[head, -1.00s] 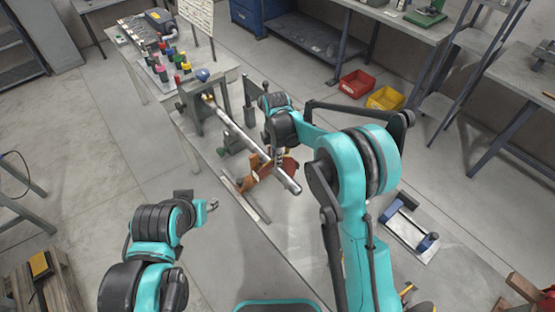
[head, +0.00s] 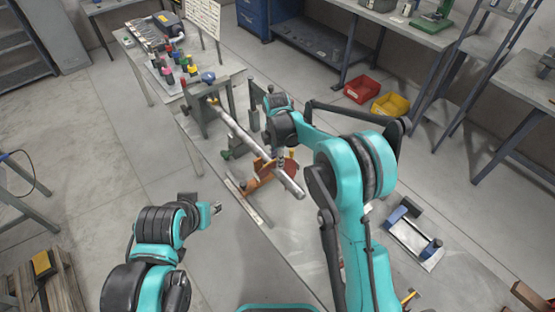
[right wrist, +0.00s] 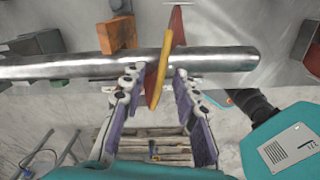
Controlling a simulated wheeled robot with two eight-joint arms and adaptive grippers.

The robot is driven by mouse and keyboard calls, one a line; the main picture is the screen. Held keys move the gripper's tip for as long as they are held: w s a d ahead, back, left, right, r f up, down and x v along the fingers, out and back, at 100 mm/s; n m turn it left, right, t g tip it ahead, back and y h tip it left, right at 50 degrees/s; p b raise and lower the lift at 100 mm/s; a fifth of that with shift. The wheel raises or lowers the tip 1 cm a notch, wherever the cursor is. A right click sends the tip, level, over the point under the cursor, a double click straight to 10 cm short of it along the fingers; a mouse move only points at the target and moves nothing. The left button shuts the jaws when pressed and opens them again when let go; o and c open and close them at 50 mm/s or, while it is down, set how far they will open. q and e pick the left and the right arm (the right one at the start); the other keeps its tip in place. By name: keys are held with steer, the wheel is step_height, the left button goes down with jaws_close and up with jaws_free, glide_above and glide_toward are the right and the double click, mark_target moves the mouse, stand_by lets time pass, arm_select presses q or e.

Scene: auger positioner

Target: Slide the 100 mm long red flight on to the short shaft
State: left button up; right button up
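A bare silver shaft (head: 240,131) sticks out from a stand (head: 198,115), its free end towards me. It crosses the right wrist view (right wrist: 70,66), its free end at the right. The red flight (right wrist: 153,88) with a yellow strip (right wrist: 164,60) crosses the shaft near that end. Red shows above and below the shaft, and the yellow strip lies in front. My right gripper (right wrist: 158,75) has one finger on each side of the flight, at the shaft's lower edge. Whether the fingers press on the flight is unclear. My left gripper (head: 216,208) is apart from the shaft, its fingers too small to judge.
An orange block (right wrist: 117,33) stands beyond the shaft. A table with several coloured parts (head: 180,72) is at the back left. Red (head: 361,88) and yellow (head: 389,104) bins lie on the floor. A blue-ended fixture (head: 412,240) is at the right.

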step_height(320, 180, up, 12)
stand_by(0.7)
stand_by(0.4)
